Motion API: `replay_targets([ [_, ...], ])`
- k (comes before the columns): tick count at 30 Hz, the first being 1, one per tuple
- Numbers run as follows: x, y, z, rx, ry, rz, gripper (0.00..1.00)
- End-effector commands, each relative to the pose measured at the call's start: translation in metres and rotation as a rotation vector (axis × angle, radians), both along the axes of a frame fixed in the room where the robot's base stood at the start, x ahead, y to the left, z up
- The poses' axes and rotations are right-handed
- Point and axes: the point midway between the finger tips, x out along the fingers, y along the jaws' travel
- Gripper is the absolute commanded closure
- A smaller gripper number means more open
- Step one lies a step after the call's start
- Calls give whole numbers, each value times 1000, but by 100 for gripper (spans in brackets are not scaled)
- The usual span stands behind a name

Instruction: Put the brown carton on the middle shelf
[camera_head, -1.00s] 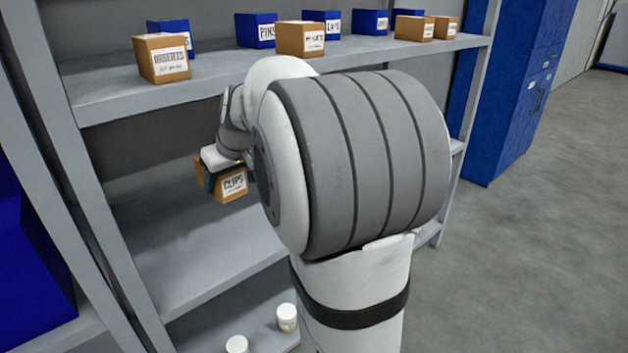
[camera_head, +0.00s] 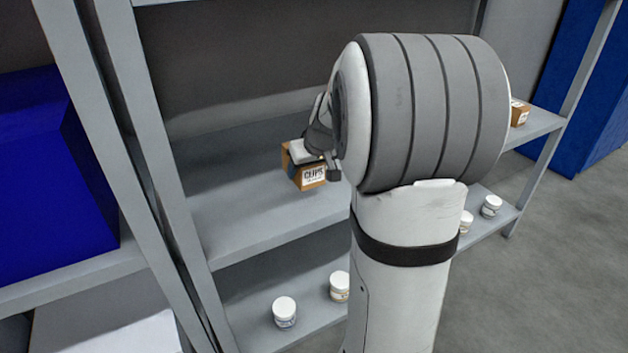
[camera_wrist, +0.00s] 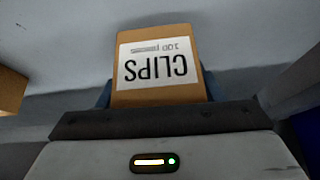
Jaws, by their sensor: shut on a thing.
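The brown carton (camera_head: 307,176) has a white label reading CLIPS. My gripper (camera_head: 310,158) is shut on it, over the middle shelf (camera_head: 262,216). In the wrist view the carton (camera_wrist: 160,65) stands between the finger pads of my gripper (camera_wrist: 155,100), with its label upside down. The carton looks close above or on the shelf board; I cannot tell whether it touches. My arm hides the middle and right part of the shelf.
Another brown carton (camera_head: 519,112) sits at the right end of the middle shelf. White jars (camera_head: 284,311) stand on the lower shelf. A grey upright (camera_head: 150,150) is left of the carton. The middle shelf's left part is clear.

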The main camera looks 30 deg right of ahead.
Motion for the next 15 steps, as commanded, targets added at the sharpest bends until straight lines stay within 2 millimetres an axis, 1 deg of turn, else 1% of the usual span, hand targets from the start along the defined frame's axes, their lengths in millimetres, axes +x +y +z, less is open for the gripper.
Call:
replay_targets([
  [1, 0, 0, -10, 1, 3, 1, 66],
  [3, -1, 0, -22, 1, 4, 1, 66],
  [7, 0, 0, -42, 0, 2, 1, 66],
  [9, 0, 1, -44, 1, 2, 1, 66],
  [15, 0, 1, -43, 0, 1, 1, 66],
])
